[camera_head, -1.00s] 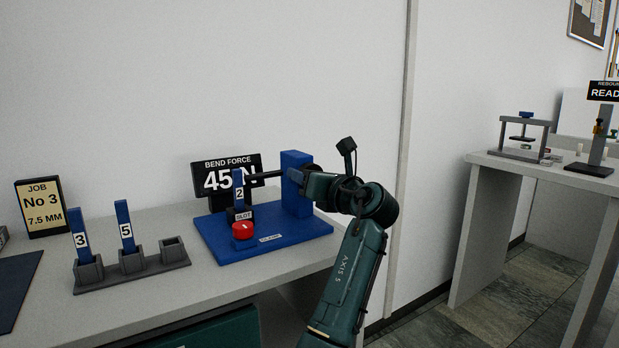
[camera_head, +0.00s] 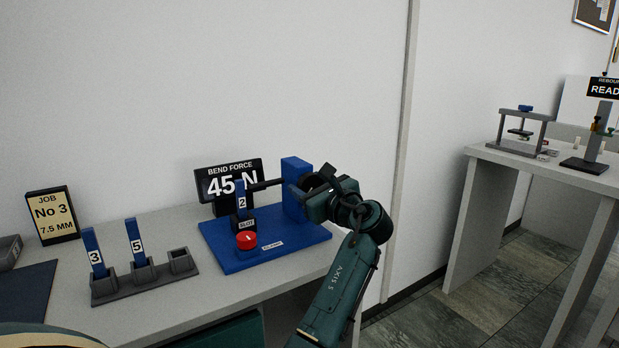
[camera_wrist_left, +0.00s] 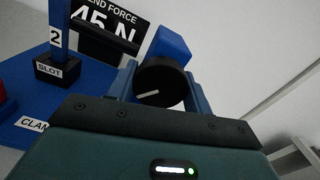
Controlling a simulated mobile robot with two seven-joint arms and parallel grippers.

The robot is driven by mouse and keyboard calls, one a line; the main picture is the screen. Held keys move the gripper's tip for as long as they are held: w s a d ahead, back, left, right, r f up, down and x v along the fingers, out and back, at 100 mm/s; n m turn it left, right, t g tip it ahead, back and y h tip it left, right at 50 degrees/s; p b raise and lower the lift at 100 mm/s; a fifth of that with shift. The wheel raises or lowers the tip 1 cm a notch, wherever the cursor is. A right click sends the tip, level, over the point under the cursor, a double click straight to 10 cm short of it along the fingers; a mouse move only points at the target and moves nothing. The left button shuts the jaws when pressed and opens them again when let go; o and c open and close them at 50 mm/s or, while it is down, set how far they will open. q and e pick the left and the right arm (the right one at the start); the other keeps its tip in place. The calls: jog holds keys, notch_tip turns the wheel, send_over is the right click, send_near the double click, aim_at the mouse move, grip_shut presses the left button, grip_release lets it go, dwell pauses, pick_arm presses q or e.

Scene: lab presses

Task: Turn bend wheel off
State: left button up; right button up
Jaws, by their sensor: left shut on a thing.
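The bend wheel is a round black knob (camera_wrist_left: 163,82) with a white line on its face, on the side of the blue upright (camera_head: 296,180) of the bend press. In the left wrist view, the line slants up to the right. My left gripper (camera_head: 316,188) is shut on the wheel, with one finger on each side of it. In the head view, the gripper mostly hides the wheel. A blue strip marked 2 (camera_head: 241,198) stands upright in the slot block (camera_head: 243,224). My right gripper is not in view.
A red button or dial (camera_head: 247,240) is on the blue base (camera_head: 280,243). A grey rack (camera_head: 145,278) left of it holds strips 3 (camera_head: 93,250) and 5 (camera_head: 135,240), with its right socket empty. A job sign (camera_head: 52,213) reads No 3, 7.5 MM. Another table stands at right.

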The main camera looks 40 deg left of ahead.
pick_arm(q)
jog(key=o, duration=1)
jog(key=p+v, duration=0.1)
jog(key=v, duration=1.2)
jog(key=shift+d, duration=0.1)
